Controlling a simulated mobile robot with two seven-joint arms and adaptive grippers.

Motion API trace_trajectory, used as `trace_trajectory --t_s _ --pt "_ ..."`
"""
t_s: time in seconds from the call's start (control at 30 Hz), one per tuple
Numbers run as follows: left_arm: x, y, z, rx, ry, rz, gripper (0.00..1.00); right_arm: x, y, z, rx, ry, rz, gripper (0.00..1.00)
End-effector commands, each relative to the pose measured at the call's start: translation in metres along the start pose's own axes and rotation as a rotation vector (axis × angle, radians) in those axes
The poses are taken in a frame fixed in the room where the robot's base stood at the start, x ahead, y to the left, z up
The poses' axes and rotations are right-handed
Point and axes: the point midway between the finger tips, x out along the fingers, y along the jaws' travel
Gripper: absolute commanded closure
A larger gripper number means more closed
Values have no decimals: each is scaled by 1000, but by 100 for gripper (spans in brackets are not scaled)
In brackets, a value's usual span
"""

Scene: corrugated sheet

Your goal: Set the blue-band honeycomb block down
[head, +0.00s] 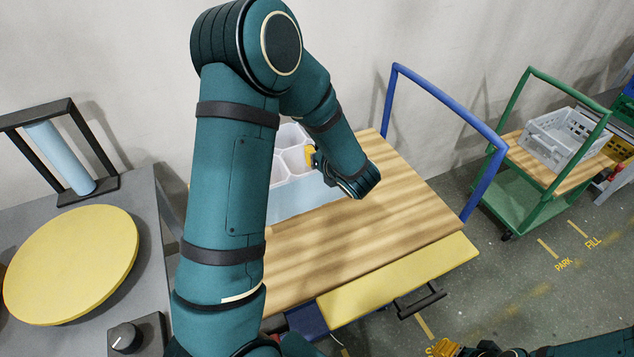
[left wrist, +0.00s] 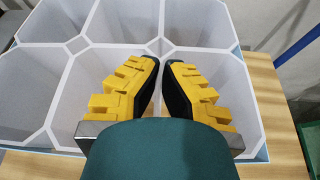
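The blue-band honeycomb block (head: 297,199) is a white multi-cell block with a pale blue band on its outside. It is at the wooden top (head: 400,215) of the blue-handled cart, partly hidden behind my left arm. I cannot tell whether its underside touches the wood. My left gripper (head: 311,156) is at its right part. In the left wrist view the yellow fingers (left wrist: 162,68) point down into two neighbouring cells, closed around the wall between them; the block's cell rims (left wrist: 60,46) spread around them. My right gripper (head: 445,347) shows only partly at the bottom edge.
The cart has a blue handle (head: 448,103) and a yellow front panel (head: 400,280) with a black pull. Bare wood lies right of and in front of the block. A grey table with a yellow disc (head: 70,263) stands left. A green cart (head: 520,190) carries a grey crate (head: 562,137).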

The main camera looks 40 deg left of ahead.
Motion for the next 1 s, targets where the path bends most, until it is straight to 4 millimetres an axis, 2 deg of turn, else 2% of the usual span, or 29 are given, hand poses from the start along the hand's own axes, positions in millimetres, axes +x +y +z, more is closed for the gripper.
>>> trace_trajectory --t_s 0.1,0.33,0.6,0.93,1.0 --pt "7 -2 -17 0 -2 0 100 6 2 -1 0 3 0 53" --pt "12 -4 -29 -2 -3 -1 100 9 3 -1 0 5 0 53" --pt "24 -8 -58 -1 -3 0 100 18 7 -2 -1 10 1 53" --pt "24 -8 -58 -2 -3 -1 100 17 6 -2 -1 10 1 53" --pt "24 -8 -59 -2 0 -1 72 17 6 -2 -1 10 1 53"
